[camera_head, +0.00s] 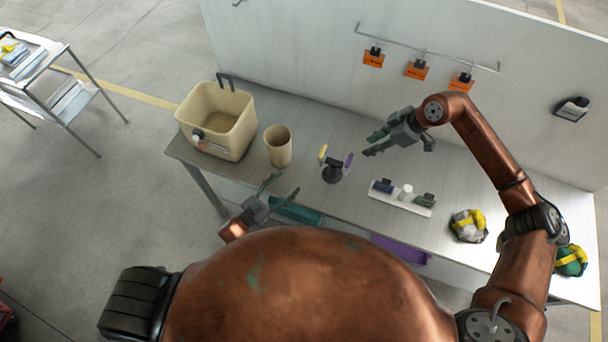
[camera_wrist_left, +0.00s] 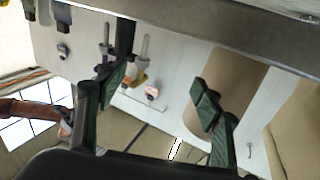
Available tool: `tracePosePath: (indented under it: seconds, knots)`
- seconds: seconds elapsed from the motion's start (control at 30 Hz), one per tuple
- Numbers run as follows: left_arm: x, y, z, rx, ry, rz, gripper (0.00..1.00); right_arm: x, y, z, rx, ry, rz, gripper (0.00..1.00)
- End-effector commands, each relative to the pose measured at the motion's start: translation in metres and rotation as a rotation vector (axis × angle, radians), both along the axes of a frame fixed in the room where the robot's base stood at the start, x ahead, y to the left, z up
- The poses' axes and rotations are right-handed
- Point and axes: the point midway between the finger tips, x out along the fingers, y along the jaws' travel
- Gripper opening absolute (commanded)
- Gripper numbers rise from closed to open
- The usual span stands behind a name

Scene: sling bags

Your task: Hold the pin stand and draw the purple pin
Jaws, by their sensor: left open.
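The pin stand (camera_head: 333,173) is a small black stand on the table. A yellow pin (camera_head: 322,152) is on its left and the purple pin (camera_head: 348,161) on its right. My left gripper (camera_head: 284,184) is open and empty, in front and to the left of the stand, apart from it. In the left wrist view its green pads (camera_wrist_left: 158,95) are wide apart with nothing held between them. A dark upright shape there may be the stand, but I cannot tell. My right gripper (camera_head: 368,145) looks open, just right of and above the purple pin, with no clear contact.
A beige bin (camera_head: 210,127) and beige cup (camera_head: 278,147) stand at the left. A white rack (camera_head: 402,203) with small items and a grey-yellow bag (camera_head: 468,226) lie to the right. Orange tags (camera_head: 416,70) hang from the wall rail behind. The table front near the stand is clear.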

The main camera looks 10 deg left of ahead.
Motion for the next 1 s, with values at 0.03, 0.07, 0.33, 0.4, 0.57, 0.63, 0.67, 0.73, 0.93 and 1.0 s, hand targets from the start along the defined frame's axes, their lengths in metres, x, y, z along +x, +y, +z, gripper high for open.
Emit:
tracePosePath:
  seconds: [0.03,0.07,0.33,0.4,0.57,0.63,0.67,0.73,0.93,1.0]
  knots:
    - [0.008,-0.017,0.012,-0.001,0.010,-0.034,0.61,0.000,0.000,0.000,0.000,0.000,0.000,0.29]
    - [0.012,-0.025,0.018,-0.002,0.019,-0.051,0.61,0.000,0.000,0.000,0.000,0.000,0.000,0.29]
    - [0.029,-0.065,0.043,-0.004,0.068,-0.112,0.61,0.000,0.000,0.000,0.000,0.000,0.000,0.29]
    - [0.033,-0.070,0.044,-0.004,0.069,-0.114,0.61,0.000,0.000,0.000,0.000,0.000,0.000,0.29]
    - [0.050,-0.085,0.045,-0.006,0.068,-0.113,0.61,0.000,0.000,0.000,0.000,0.000,0.000,0.29]
    - [0.058,-0.092,0.044,-0.006,0.069,-0.113,0.61,0.000,0.000,0.000,0.000,0.000,0.000,0.29]
    - [0.061,-0.095,0.044,-0.006,0.069,-0.113,0.61,0.000,0.000,0.000,0.000,0.000,0.000,0.29]
    - [0.069,-0.102,0.044,-0.006,0.070,-0.113,0.61,0.000,0.000,0.000,0.000,0.000,0.000,0.29]
    - [0.083,-0.114,0.043,-0.005,0.070,-0.112,0.61,0.000,0.000,0.000,0.000,0.000,0.000,0.29]
    - [0.085,-0.115,0.043,-0.004,0.069,-0.112,0.61,0.000,0.000,0.000,0.000,0.000,0.000,0.29]
